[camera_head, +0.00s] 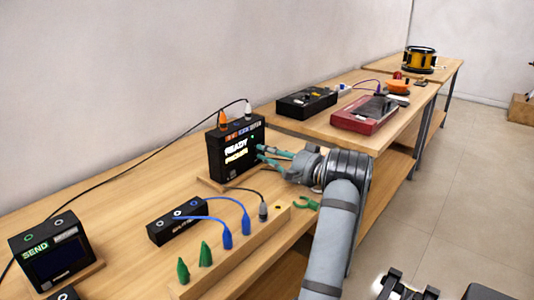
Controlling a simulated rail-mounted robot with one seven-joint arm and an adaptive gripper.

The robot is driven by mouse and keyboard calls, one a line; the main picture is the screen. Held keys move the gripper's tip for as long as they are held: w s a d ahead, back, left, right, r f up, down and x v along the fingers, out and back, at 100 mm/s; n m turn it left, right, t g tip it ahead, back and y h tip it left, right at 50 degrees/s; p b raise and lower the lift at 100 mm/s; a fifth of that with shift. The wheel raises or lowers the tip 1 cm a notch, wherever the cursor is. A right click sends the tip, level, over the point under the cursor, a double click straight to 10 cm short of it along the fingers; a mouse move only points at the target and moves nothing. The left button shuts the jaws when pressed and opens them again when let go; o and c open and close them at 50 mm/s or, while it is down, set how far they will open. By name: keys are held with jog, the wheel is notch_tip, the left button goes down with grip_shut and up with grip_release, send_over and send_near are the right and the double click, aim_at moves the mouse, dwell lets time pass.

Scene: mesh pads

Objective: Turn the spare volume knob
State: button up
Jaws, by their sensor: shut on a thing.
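A black box (229,150) with lit white lettering, "READY" above "PHONES", stands upright on a wooden base on the bench. My gripper (259,153) reaches in from the right, and its two teal fingertips are at the right side of this box. The fingers are shut on a small part there, which appears to be the volume knob. The knob itself is too small and too covered by the fingers to make out, and its turn angle cannot be read.
A small black box (171,227) with blue cables lies in front, beside a wooden strip (232,268) with green and blue plugs. A "SEND" box (57,254) stands at the left. A red device (364,115) and a black device (306,102) sit on the bench behind.

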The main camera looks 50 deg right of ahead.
grip_shut()
jog(key=m+b, duration=0.1)
jog(key=m, duration=0.2)
jog(key=shift+f+b, duration=0.1)
jog(key=shift+b, duration=0.25)
jog(key=m, duration=0.3)
jog(key=shift+m, duration=1.4)
jog(key=o, duration=0.7)
grip_release()
jog(key=shift+o, duration=0.2)
